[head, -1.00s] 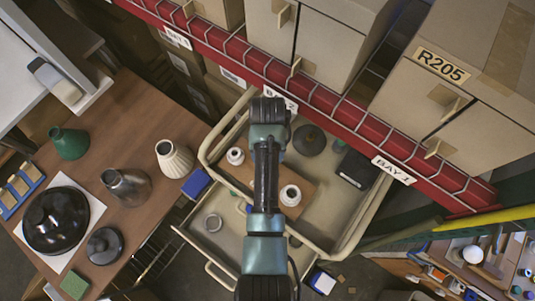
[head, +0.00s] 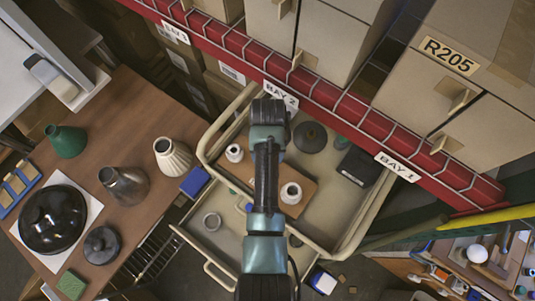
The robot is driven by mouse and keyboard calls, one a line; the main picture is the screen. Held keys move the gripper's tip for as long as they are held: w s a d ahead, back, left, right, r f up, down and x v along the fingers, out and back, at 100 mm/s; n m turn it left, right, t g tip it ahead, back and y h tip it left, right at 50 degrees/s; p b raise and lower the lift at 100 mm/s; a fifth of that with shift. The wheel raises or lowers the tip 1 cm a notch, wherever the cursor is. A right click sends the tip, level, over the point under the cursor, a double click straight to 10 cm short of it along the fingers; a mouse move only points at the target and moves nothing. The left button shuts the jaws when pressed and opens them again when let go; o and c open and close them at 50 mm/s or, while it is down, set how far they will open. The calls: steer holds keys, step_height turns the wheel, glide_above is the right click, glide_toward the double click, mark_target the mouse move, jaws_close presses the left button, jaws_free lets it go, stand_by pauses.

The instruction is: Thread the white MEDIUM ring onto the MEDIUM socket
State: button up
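Two white collar-like parts with dark openings stand on a brown board (head: 262,186) in the upper cart tray, one at the left (head: 234,153) and one at the right (head: 291,193). They look like the sockets; which is MEDIUM I cannot tell. My arm reaches over the cart and covers the board's middle. My gripper's fingers are hidden under the wrist, so their opening and any held thing do not show.
The beige cart (head: 342,238) has raised rails. A dark round part (head: 310,137) and a black box (head: 358,167) lie in its upper tray. A red shelf beam (head: 340,108) runs behind. A wooden table (head: 118,240) with vases and a black dome stands left.

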steer(key=shift+f, duration=0.6)
stand_by(1.3)
steer(key=o, duration=0.7)
steer(key=shift+s+b, duration=0.1)
steer(key=shift+b, duration=0.2)
jaws_close()
steer(key=shift+f, duration=0.1)
steer(key=shift+s+f, duration=0.15)
